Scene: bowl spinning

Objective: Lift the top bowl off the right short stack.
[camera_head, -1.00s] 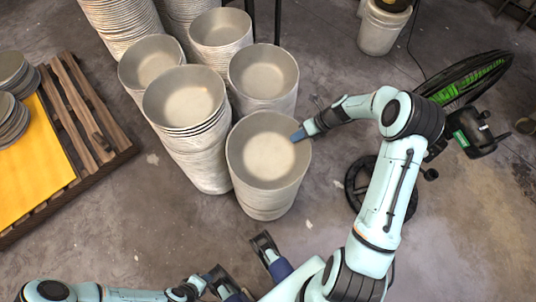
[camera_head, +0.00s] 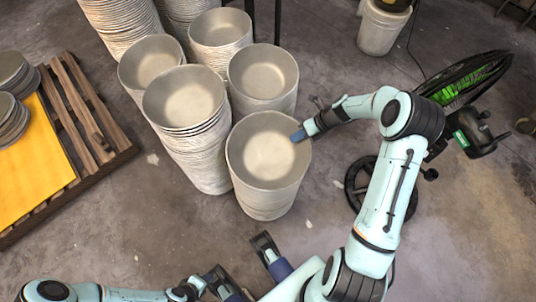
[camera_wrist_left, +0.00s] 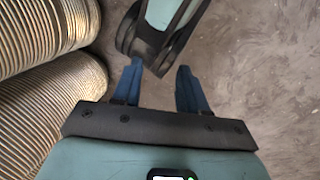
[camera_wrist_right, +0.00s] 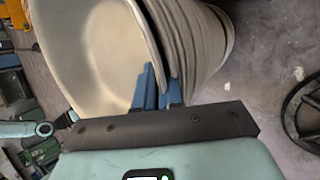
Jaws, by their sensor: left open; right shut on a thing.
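The right short stack (camera_head: 265,206) stands front right in the bowl cluster, with a wide grey-beige top bowl (camera_head: 266,152). My right gripper (camera_head: 299,135) is at this bowl's right rim. In the right wrist view its blue fingers (camera_wrist_right: 157,88) are shut on the rim of the top bowl (camera_wrist_right: 95,50), and a dark gap shows between that bowl and the several rims beneath. How far the bowl is raised cannot be told. My left gripper (camera_wrist_left: 158,88) is open and empty over the floor in the left wrist view.
Other bowl stacks stand close behind and to the left, the nearest a taller stack (camera_head: 184,98). A pallet with a yellow sheet (camera_head: 32,160) lies at left. Front floor is partly clear.

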